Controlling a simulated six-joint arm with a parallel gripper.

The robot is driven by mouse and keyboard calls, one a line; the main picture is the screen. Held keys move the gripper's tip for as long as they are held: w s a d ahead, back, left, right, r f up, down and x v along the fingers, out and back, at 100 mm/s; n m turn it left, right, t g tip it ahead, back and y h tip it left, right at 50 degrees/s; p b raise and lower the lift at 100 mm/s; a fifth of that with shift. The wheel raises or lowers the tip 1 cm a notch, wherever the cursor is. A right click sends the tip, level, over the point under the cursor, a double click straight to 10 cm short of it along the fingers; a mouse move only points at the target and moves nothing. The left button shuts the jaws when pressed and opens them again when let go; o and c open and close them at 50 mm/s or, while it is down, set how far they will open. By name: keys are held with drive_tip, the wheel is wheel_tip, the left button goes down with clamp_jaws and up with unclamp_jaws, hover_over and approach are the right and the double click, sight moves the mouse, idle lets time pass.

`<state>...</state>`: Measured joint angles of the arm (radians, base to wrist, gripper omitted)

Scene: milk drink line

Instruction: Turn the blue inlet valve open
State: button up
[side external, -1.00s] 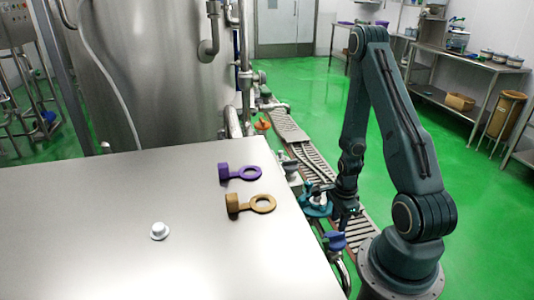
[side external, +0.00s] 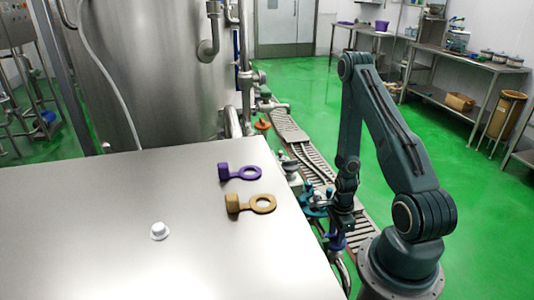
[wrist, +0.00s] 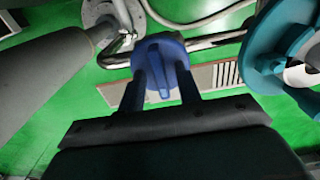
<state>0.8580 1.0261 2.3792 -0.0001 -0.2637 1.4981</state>
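The blue inlet valve (side external: 337,243) sits on the pipework beside the steel table's right edge, partly hidden behind my gripper (side external: 340,226). In the wrist view the blue valve (wrist: 160,52) is a round knob with a raised ridge down its middle. My gripper (wrist: 162,78) is open there, with one dark finger on each side of the ridge. The fingertips overlap the knob's lower part in the picture. Gaps show between the fingers and the ridge. I cannot tell whether the fingers touch the knob's rim.
A teal part (wrist: 262,60) with a white centre is close on the right in the wrist view. Bent steel pipes (wrist: 215,38) run beside the valve.

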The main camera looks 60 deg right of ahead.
clamp_jaws()
drive_tip(key=shift+n, duration=0.5)
drive_tip(key=n, duration=0.7)
drive_tip(key=shift+n, duration=0.4)
drive_tip(key=n, duration=0.4)
drive_tip(key=shift+n, duration=0.3)
drive_tip(key=n, duration=0.4)
drive_tip(key=shift+n, duration=0.4)
